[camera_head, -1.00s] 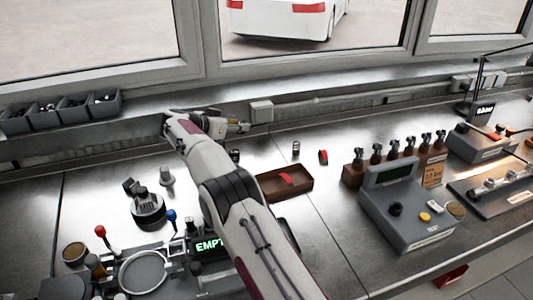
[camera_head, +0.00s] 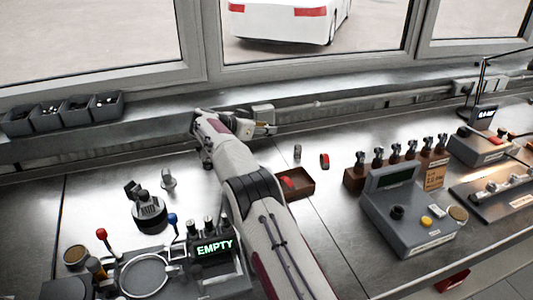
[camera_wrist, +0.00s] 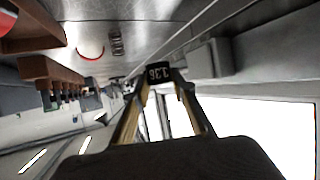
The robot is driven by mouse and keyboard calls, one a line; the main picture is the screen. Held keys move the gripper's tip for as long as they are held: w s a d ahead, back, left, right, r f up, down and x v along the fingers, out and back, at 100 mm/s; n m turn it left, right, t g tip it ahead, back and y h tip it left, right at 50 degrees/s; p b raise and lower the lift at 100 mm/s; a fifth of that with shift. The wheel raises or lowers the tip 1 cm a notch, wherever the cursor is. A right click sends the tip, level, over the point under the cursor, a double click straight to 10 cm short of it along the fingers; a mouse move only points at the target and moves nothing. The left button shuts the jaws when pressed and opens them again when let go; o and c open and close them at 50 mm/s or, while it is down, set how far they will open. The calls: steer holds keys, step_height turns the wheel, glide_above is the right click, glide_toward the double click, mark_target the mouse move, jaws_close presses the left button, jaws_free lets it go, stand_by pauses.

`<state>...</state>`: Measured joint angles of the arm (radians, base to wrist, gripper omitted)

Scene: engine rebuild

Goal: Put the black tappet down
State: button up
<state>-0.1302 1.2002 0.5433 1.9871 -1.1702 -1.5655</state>
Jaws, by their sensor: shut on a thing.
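My gripper (camera_wrist: 162,95) is shut on the black tappet (camera_wrist: 158,72), which sits between the two fingertips in the wrist view. Its face carries pale digits that look like 3.36. In the head view my gripper (camera_head: 264,129) is at the back of the bench, in front of the wall box, pointing right. The held tappet is too small to make out clearly there. The tappet appears to be held above the bench.
A small silver coil-like cylinder (camera_head: 297,152) and a red-and-dark piece (camera_head: 324,161) stand right of my gripper. A brown tray (camera_head: 307,192) holds a red piece. A brown rack (camera_head: 355,180) and grey console (camera_head: 410,222) are further right.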

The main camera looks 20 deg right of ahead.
glide_above(265, 158)
steer(key=shift+w+d+f, duration=0.1)
steer(key=shift+w+f, duration=0.05)
steer(key=shift+f, duration=1.95)
steer(key=shift+f, duration=2.5)
steer(key=shift+f, duration=0.1)
steer(key=o, duration=1.1)
steer(key=shift+v, duration=6.1)
